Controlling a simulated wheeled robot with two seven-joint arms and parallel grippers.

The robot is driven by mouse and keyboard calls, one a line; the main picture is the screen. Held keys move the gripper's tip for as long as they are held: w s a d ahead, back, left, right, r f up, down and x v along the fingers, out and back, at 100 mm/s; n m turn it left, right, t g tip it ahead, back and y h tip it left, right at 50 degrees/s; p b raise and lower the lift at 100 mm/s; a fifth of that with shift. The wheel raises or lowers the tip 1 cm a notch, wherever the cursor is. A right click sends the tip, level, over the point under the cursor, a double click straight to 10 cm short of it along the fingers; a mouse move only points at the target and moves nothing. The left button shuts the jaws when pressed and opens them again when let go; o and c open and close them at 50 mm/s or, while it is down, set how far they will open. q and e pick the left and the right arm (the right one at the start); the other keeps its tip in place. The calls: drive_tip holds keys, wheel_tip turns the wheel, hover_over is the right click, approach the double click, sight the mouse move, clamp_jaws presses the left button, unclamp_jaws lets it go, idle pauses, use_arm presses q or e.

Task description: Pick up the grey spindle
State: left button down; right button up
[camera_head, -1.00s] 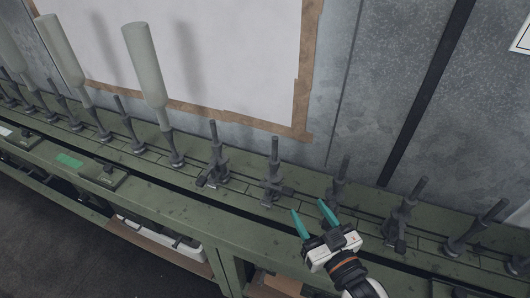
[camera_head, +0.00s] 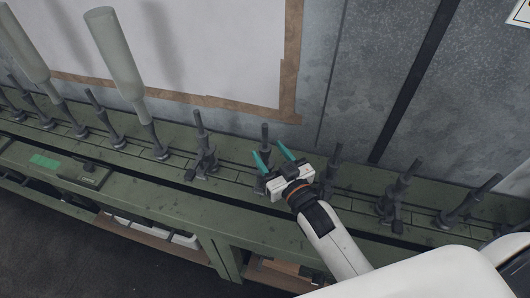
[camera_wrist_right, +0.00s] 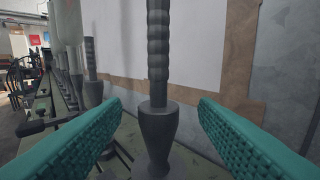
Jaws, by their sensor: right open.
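A grey spindle (camera_wrist_right: 158,125) stands upright in the right wrist view, between the two teal fingers of my right gripper (camera_wrist_right: 160,128), with a gap on each side. In the head view this spindle (camera_head: 265,134) shows just behind the fingertips, and its lower part is hidden by the gripper. My right gripper (camera_head: 273,158) is open and empty. Other grey spindles stand in the row, one to the left (camera_head: 199,135) and one to the right (camera_head: 332,165). My left gripper is not in view.
The spindles stand on a long green bench (camera_head: 130,190). Pale bottles (camera_head: 115,50) sit on some spindles to the left. A grey wall with a white board (camera_head: 200,45) rises close behind the row.

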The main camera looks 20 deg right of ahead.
drive_tip(key=shift+w+a, duration=0.2)
drive_tip(key=shift+w, duration=0.55)
drive_tip(key=shift+w+a, duration=0.15)
drive_tip(key=shift+w, duration=0.55)
clamp_jaws()
